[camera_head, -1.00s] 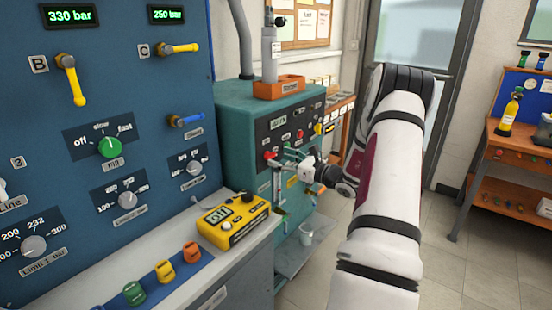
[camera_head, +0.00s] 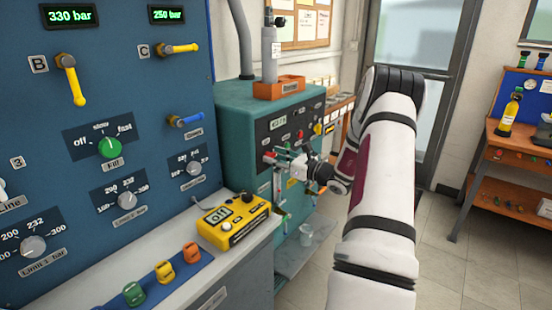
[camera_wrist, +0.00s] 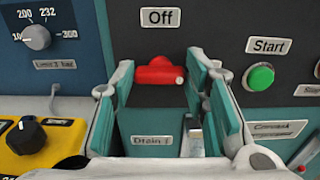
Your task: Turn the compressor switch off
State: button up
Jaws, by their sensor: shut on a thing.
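The compressor (camera_head: 236,117) is the teal cabinet with a dark control panel, right of the blue panel in the head view. Its red switch (camera_wrist: 158,71) lies sideways below the "Off" label (camera_wrist: 160,17) in the wrist view, and its red end (camera_head: 268,158) shows in the head view. My gripper (camera_wrist: 160,80) faces the panel, with one finger on each side of the red switch, and is shut on it. The contact itself is hard to see. In the head view my gripper (camera_head: 276,160) reaches in from the right.
A green button (camera_wrist: 259,77) under a "Start" label is right of my gripper. A "Drain 1" label (camera_wrist: 152,140) is below. A yellow box (camera_head: 233,222) stands on the bench at left. An orange tray (camera_head: 279,90) with a grey cylinder sits on the compressor.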

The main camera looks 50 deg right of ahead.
jog(key=shift+f, duration=0.1)
jog(key=n+b, duration=0.6)
jog(key=b, duration=0.2)
jog(key=n+b, duration=0.5)
jog(key=b, duration=0.4)
jog(key=n+b, duration=0.6)
jog(key=b, duration=0.3)
jog(key=shift+a+f+n, duration=0.25)
jog(key=shift+f+n, duration=0.05)
jog(key=shift+b, duration=0.45)
jog(key=o, duration=1.1)
jog(key=shift+o, duration=0.2)
jog(key=shift+r, duration=0.1)
jog(key=shift+s, duration=0.1)
jog(key=s+d, duration=0.1)
jog(key=s, duration=1)
jog(key=shift+s, duration=0.4)
